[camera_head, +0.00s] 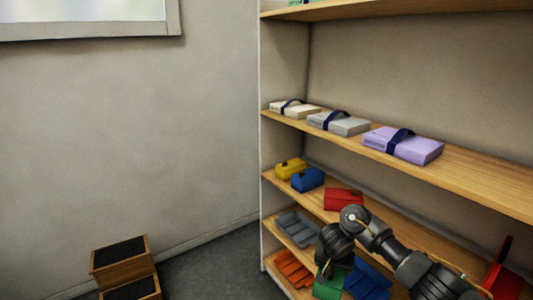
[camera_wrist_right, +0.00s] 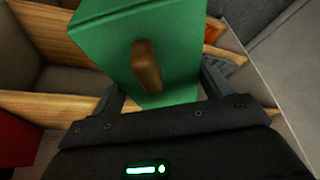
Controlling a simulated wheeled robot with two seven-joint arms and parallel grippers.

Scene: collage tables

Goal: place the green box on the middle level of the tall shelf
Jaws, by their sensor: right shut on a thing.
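The green box (camera_head: 329,285) is low in front of the tall shelf (camera_head: 485,185), partly hidden by my arm. My right gripper (camera_head: 332,266) is shut on it. In the right wrist view the green box (camera_wrist_right: 105,45) fills the upper middle, with a brown wooden handle on its near face and my right gripper's fingers (camera_wrist_right: 160,92) on either side. The shelf has several wooden levels. One level, below the board of strapped cases, holds a yellow box (camera_head: 291,168), a blue box (camera_head: 308,179) and a red box (camera_head: 343,199). My left gripper is not in view.
The board above holds a cream case (camera_head: 295,109), a grey case (camera_head: 339,124) and a purple case (camera_head: 403,146). Lower levels hold grey-blue pieces (camera_head: 297,228) and orange pieces (camera_head: 294,268). Wooden steps (camera_head: 122,262) stand at lower left. A red object (camera_head: 503,278) is at lower right.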

